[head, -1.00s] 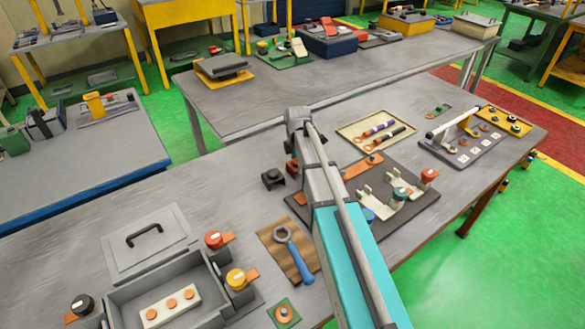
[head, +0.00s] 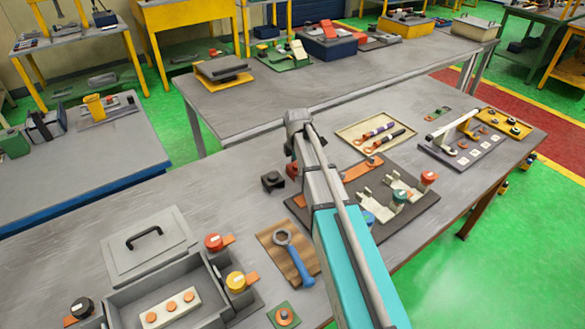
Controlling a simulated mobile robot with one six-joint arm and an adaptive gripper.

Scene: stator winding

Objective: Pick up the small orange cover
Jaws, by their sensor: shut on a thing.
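My arm rises from the bottom of the head view and bends at its far joint over the workbench. My gripper is not visible; the arm hides it and whatever it holds. I cannot tell which piece is the small orange cover. Orange pieces in view include a flat strip (head: 362,166) on the dark mat, a small disc (head: 285,315) on a green plate, and discs on a white strip (head: 171,303) inside the grey box. A red piece (head: 292,171) shows beside the arm, next to a small black block (head: 272,181).
The dark mat (head: 420,215) holds cream brackets (head: 384,197) and capped knobs. Behind it is a cream tray (head: 350,131) with tools. A blue-handled wrench (head: 297,262) lies on a brown board left of the arm. The workbench (head: 215,185) is clear at left centre.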

